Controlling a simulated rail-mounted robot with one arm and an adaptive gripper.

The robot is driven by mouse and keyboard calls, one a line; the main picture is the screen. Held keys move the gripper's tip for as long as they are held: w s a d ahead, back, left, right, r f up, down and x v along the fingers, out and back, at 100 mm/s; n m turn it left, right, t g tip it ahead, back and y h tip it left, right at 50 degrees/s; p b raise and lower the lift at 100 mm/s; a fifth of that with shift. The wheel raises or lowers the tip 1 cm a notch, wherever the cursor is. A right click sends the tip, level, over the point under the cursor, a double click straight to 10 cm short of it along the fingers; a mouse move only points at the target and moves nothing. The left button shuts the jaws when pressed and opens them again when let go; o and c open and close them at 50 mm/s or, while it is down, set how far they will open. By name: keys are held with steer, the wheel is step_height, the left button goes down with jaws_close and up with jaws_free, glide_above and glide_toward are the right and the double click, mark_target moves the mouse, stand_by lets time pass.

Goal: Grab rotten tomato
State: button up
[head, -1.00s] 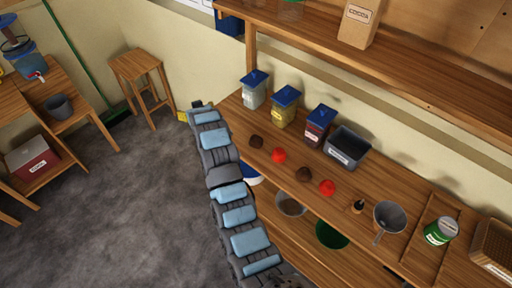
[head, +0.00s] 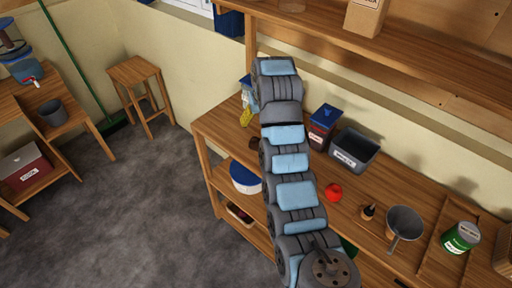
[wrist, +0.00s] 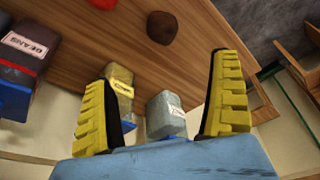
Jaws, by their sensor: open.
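A dark brown rotten tomato (wrist: 162,27) lies on the wooden counter in the upper middle of the wrist view. In the head view it shows only partly (head: 254,143), at the left edge of my arm. A red tomato (wrist: 102,4) is cut by the top edge of the wrist view.
A shelf (head: 400,50) runs above.

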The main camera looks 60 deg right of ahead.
mark_target(257, 142)
steer(key=b+x, duration=0.1)
steer(key=x, duration=0.9)
steer(key=shift+w+f, duration=0.15)
steer(key=shift+f, duration=0.2)
steer(key=shift+a+x, duration=0.15)
steer(key=shift+x, duration=0.7)
steer(key=shift+a+x, duration=0.15)
steer(key=shift+x, duration=0.7)
steer(key=shift+b+x, duration=0.4)
steer(key=shift+x, duration=0.7)
steer(key=c, duration=1)
